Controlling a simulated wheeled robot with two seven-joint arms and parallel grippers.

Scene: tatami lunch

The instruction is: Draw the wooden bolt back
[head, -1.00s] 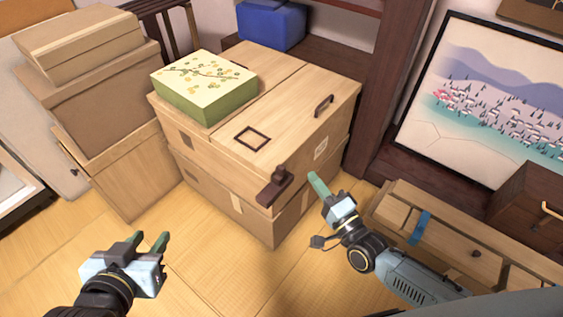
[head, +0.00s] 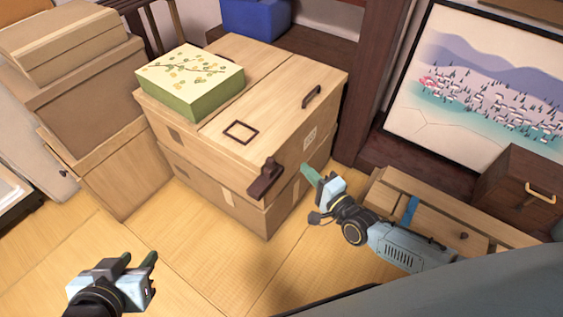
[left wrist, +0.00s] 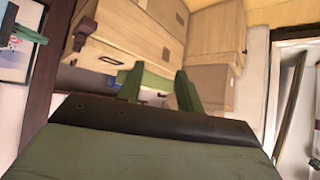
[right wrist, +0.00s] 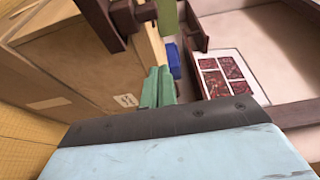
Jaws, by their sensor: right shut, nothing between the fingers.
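The wooden bolt (head: 264,180) is a dark brown bar with an upright knob, at the near front corner of the pale wooden chest (head: 268,128). It also shows at the top of the right wrist view (right wrist: 112,20). My right gripper (head: 309,172) is shut and empty, just right of the bolt beside the chest's right side, apart from the bolt. Its green fingers are together in the right wrist view (right wrist: 157,86). My left gripper (head: 139,260) is open and empty, low over the mat at lower left. Its fingers are apart in the left wrist view (left wrist: 158,88).
A green patterned box (head: 190,82) sits on the chest's lid. Stacked boxes (head: 95,100) stand at left. Tatami floor (head: 185,245) in front of the chest is clear.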

